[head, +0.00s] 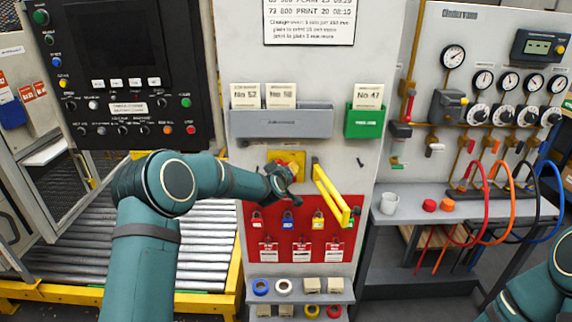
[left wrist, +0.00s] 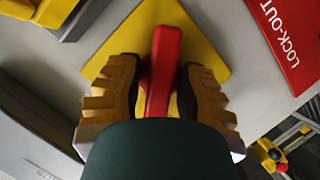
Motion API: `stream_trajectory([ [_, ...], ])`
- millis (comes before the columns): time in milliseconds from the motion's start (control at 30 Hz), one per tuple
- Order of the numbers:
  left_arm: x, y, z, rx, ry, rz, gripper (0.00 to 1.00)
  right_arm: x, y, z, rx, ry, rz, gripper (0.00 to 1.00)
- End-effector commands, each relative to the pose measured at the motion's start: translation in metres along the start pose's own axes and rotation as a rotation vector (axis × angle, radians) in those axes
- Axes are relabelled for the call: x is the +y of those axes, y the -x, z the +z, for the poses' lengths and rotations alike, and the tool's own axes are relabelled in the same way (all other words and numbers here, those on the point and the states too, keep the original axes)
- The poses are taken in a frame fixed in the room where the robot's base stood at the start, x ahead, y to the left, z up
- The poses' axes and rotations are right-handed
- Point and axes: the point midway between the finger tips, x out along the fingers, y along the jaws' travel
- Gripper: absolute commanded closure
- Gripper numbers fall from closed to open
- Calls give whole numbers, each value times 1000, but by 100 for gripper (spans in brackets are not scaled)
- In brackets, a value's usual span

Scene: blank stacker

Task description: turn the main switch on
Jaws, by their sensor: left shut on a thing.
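The main switch is a red handle (left wrist: 164,62) on a yellow plate (left wrist: 205,50), which also shows in the head view (head: 299,157) on the grey panel. In the left wrist view the handle runs upright in the picture, and the plate looks tilted like a diamond. My left gripper (left wrist: 160,95) has a finger on each side of the handle and is shut on it. In the head view my left gripper (head: 281,183) covers the lower part of the switch. My right arm shows only at the lower right corner; its gripper is out of view.
A yellow bar frame (head: 331,195) sticks out just right of the switch. Below is a red lock-out board (head: 260,232) with padlocks and tags. Above are a grey card holder (head: 282,122) and a green one (head: 364,122). A black control panel (head: 125,60) stands left.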

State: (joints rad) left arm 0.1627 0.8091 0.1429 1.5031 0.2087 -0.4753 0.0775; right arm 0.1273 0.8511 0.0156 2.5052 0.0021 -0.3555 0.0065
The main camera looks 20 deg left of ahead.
Motion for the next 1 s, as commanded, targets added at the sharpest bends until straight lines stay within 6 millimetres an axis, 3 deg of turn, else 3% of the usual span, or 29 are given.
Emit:
stream_trajectory([
  [33,9,1,-7,8,-47,-11,97,-4,12,-3,6,-2,1,53],
  [500,8,0,-6,10,-429,-170,98,-23,65,-24,48,-15,2,53],
  [1000,3,-1,-5,11,-622,-254,99,-32,92,-25,47,-13,-4,53],
])
